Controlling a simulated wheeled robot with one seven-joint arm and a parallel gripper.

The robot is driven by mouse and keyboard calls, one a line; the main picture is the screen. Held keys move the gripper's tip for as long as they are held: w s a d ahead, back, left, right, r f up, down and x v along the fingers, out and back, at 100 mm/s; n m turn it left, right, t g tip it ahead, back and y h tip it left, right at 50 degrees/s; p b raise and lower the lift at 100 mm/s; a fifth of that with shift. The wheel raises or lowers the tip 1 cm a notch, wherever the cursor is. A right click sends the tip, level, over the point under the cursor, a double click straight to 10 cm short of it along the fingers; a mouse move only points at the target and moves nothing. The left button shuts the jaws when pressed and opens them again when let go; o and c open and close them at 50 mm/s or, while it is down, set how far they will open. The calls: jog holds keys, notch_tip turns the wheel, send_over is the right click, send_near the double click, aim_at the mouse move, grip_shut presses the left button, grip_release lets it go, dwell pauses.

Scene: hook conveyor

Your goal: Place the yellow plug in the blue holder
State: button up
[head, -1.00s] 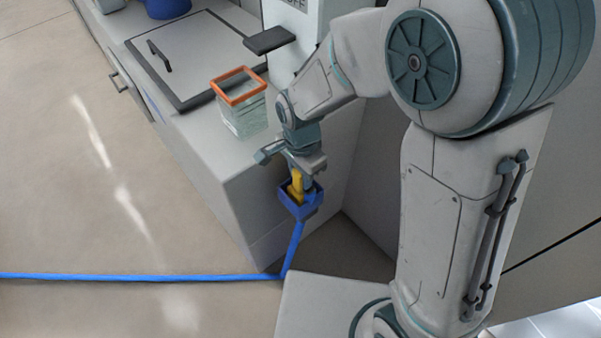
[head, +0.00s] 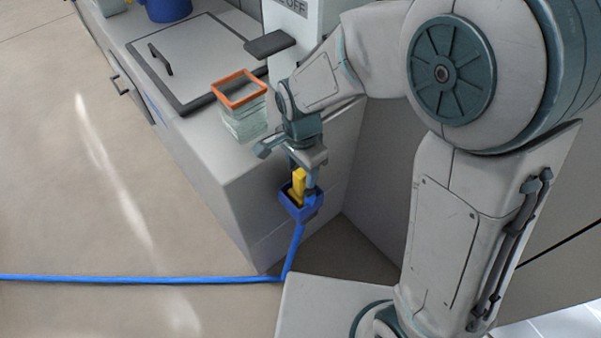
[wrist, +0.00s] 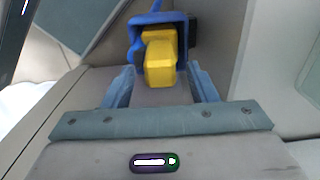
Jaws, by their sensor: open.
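The yellow plug (head: 299,184) sits in the blue holder (head: 291,206), with its upper part standing out of the holder. The holder is on the side of the grey counter, at its corner, with the blue cable below it. My gripper (head: 302,177) is open just above the holder, with its fingers near the plug. In the wrist view, the plug (wrist: 161,60) lies ahead of and between my open fingers (wrist: 161,85), and the blue holder (wrist: 141,22) surrounds its far end. I cannot tell whether a finger touches the plug.
A glass container with an orange rim (head: 239,90) stands on the counter (head: 200,140) close to my gripper. A blue cable (head: 150,279) runs across the floor. A grey lid with a handle (head: 190,55) lies farther back.

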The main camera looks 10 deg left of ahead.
notch_tip(320, 180, up, 9)
jog(key=p, duration=0.1)
jog(key=s+d+r+n+t, duration=0.1)
jog(key=s+d+n, duration=0.2)
jog(key=d, duration=0.8)
jog(key=s+d+r+n+t, duration=0.1)
jog(key=s+d+n, duration=0.3)
jog(key=d, duration=0.7)
jog(key=shift+s+r+n, duration=0.3)
jog(key=shift+r+n, duration=0.2)
jog(key=shift+r, duration=0.2)
jog(key=shift+d, duration=0.1)
jog(key=shift+c, duration=1.7)
